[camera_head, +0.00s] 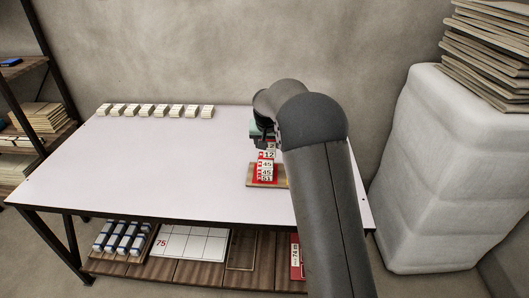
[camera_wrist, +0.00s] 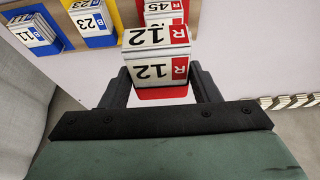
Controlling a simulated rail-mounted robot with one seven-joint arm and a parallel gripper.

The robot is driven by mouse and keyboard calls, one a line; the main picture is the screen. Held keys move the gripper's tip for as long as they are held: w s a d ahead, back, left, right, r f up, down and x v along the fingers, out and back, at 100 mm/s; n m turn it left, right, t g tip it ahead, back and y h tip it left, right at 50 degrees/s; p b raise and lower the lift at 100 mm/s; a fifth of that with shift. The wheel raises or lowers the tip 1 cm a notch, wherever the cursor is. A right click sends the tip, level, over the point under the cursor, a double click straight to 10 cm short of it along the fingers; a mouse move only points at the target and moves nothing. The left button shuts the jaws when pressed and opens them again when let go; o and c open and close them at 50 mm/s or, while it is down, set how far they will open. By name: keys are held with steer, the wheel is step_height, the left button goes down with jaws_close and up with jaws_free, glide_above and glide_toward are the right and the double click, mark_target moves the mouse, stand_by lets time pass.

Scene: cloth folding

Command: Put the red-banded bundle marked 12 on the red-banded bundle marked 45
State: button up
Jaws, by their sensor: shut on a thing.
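The red-banded bundle marked 12 (camera_wrist: 157,66) is white with a red R strip. It sits between the fingers of my gripper (camera_wrist: 164,86), which is shut on it. In the head view the bundle 12 (camera_head: 269,154) shows just above the red-banded bundle marked 45 (camera_head: 267,165), with my gripper (camera_head: 265,144) partly hidden by my arm. Bundle 45 is on a stack with another red-banded bundle under it, on a board. In the wrist view bundle 45 (camera_wrist: 164,12) is just beyond bundle 12, cut by the top edge. I cannot tell whether the two touch.
Blue-banded bundles marked 23 (camera_wrist: 92,24) and 11 (camera_wrist: 34,32) are beside the stack in the wrist view. A row of several pale bundles (camera_head: 155,111) lines the back of the white table (camera_head: 150,165). The table's left and middle are clear. A wrapped pallet (camera_head: 445,165) is at right.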

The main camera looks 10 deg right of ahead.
glide_above(265, 162)
step_height(265, 162, down, 5)
steer(key=shift+s+d+r+p, duration=0.1)
steer(key=shift+r+p, duration=0.05)
steer(key=shift+p, duration=0.15)
steer(key=shift+f, duration=1.6)
steer(key=shift+f, duration=0.2)
steer(key=o, duration=1)
steer(key=shift+r+p, duration=0.3)
steer(key=shift+r, duration=0.05)
steer(key=b+v, duration=0.1)
steer(key=v, duration=1)
steer(key=shift+s+r, duration=0.1)
steer(key=shift+r, duration=0.25)
